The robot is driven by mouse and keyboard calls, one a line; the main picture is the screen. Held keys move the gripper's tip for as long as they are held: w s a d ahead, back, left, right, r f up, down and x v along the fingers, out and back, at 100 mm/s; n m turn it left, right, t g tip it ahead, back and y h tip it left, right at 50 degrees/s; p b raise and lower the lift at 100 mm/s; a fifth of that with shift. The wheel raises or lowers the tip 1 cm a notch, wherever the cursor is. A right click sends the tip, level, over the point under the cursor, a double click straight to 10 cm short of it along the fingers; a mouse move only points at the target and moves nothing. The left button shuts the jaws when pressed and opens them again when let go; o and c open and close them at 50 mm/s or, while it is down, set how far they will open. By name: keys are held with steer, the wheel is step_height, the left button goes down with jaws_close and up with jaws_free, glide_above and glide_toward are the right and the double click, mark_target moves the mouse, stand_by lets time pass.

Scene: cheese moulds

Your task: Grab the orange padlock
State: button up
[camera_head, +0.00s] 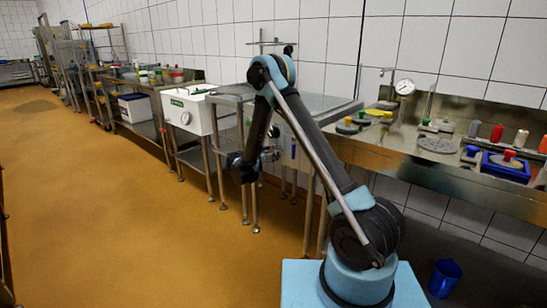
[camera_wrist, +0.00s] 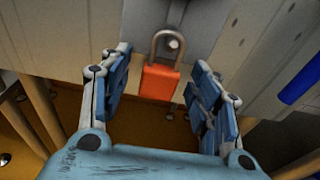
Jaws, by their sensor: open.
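The orange padlock (camera_wrist: 159,83) shows in the wrist view, upright with its grey shackle on top, in front of a grey panel. My gripper (camera_wrist: 160,62) is open, with one blue finger to the left of the padlock and one to the right. Clear gaps show on both sides, and neither finger appears to touch it. In the head view my gripper (camera_head: 243,172) is low beside the metal tables, partly hidden by my arm. I cannot make out the padlock in the head view.
A metal counter (camera_head: 400,150) with several small items runs along the right wall. A blue jug (camera_head: 444,277) is on the floor. The orange floor (camera_head: 100,210) at left is clear.

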steer(key=shift+w+d, duration=0.15)
steer(key=shift+c, duration=0.3)
steer(key=c, duration=1.1)
steer(key=shift+r, duration=0.1)
